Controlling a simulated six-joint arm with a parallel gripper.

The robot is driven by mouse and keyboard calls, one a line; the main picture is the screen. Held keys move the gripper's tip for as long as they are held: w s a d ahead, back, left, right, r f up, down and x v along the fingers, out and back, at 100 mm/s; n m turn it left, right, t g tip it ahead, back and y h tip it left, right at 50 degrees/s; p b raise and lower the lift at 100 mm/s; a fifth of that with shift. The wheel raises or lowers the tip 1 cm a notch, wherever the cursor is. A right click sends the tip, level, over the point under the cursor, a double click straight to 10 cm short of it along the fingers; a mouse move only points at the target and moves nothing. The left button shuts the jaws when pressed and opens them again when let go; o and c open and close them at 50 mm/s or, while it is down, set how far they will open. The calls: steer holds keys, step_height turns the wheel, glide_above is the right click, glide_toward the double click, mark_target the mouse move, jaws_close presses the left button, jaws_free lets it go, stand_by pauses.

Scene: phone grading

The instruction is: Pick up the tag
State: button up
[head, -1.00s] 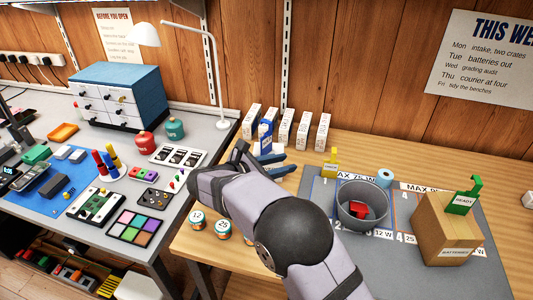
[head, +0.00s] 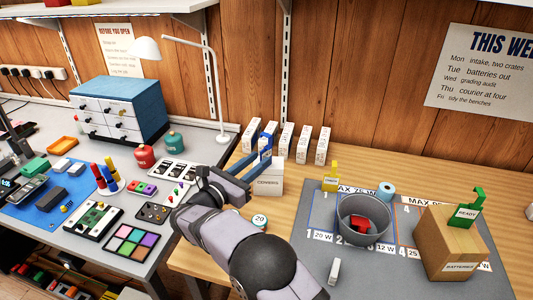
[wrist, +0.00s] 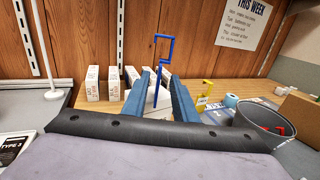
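A blue hook-topped tag (head: 265,147) stands upright at a white box marked COVERS (head: 269,182) on the wooden bench. In the wrist view the blue tag (wrist: 160,65) rises between my two blue fingers. My gripper (head: 254,174) is open, with its fingertips just in front of and to the left of the tag in the head view. The wrist view shows a gap between the fingers (wrist: 160,100), and I see no clear contact with the tag. A yellow tag (head: 331,178) stands on the grey mat, and a green READY tag (head: 468,210) stands on the cardboard box.
White cartons (head: 287,140) stand in a row behind the COVERS box. A grey bin (head: 364,222) with a red item and a cardboard BATTERIES box (head: 446,247) stand on the mat (head: 395,268) at right. A small round tin (head: 260,220) is near my arm. The lamp (head: 219,90) stands left.

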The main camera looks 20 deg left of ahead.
mark_target(266, 153)
steer(key=shift+p+x, duration=0.8)
steer(key=shift+x, duration=1.8)
steer(key=shift+a, duration=0.1)
jaws_close()
